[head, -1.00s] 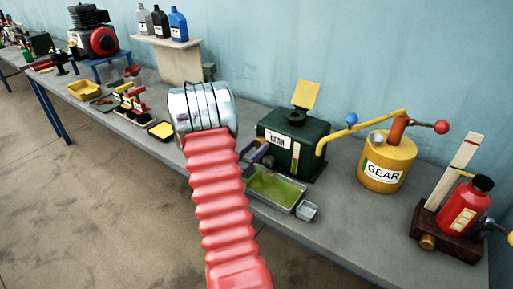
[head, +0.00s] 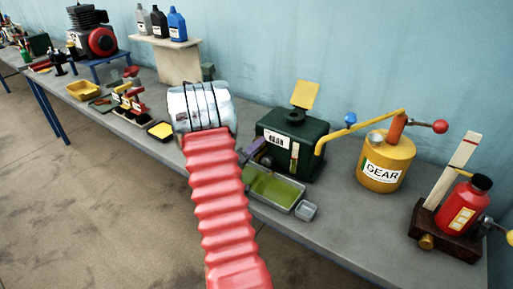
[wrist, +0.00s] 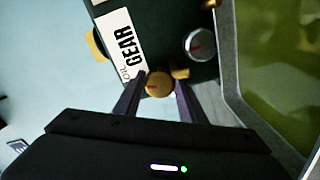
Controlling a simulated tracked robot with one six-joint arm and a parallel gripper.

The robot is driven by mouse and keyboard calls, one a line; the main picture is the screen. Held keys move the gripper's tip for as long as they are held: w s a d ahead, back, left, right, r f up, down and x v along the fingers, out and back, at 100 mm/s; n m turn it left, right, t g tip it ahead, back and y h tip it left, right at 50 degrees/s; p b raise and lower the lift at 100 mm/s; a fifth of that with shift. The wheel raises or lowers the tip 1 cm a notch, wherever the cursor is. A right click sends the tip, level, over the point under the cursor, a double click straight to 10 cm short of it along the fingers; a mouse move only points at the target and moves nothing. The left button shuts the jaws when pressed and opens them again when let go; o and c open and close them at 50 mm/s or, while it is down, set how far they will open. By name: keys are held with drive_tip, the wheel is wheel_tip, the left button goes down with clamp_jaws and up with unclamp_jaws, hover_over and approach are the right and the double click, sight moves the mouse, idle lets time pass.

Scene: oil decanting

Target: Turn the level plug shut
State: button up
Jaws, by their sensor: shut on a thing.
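The dark green gear oil box (head: 312,147) stands on the bench in the head view, with a yellow flap raised on top. In the wrist view its green face (wrist: 178,20) fills the upper middle, with a white GEAR OIL label (wrist: 120,45). A brass plug (wrist: 158,86) with a small red mark sits between the fingertips of my gripper (wrist: 157,92), which is shut on it. A silver round plug (wrist: 200,44) with a red mark is on the same face, nearer the tray. In the head view my arm hides most of the gripper; a purple-grey finger shows by the box.
A tray of green-yellow liquid (head: 301,199) lies right below the box front, with a small grey cup (head: 306,211) beside it. A yellow GEAR can (head: 385,163) with a pump and a red bottle (head: 463,206) stand to the right.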

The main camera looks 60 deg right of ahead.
drive_tip(key=shift+a+f+n, duration=0.1)
drive_tip(key=shift+f+n, duration=0.1)
drive_tip(key=shift+n, duration=1.2)
drive_tip(key=o, duration=1)
drive_tip(key=shift+r, duration=0.15)
drive_tip(key=shift+o, duration=0.2)
drive_tip(key=w+a, duration=0.2)
drive_tip(key=a, duration=1.1)
drive_tip(key=shift+w+a, duration=0.15)
drive_tip(key=shift+a, duration=0.15)
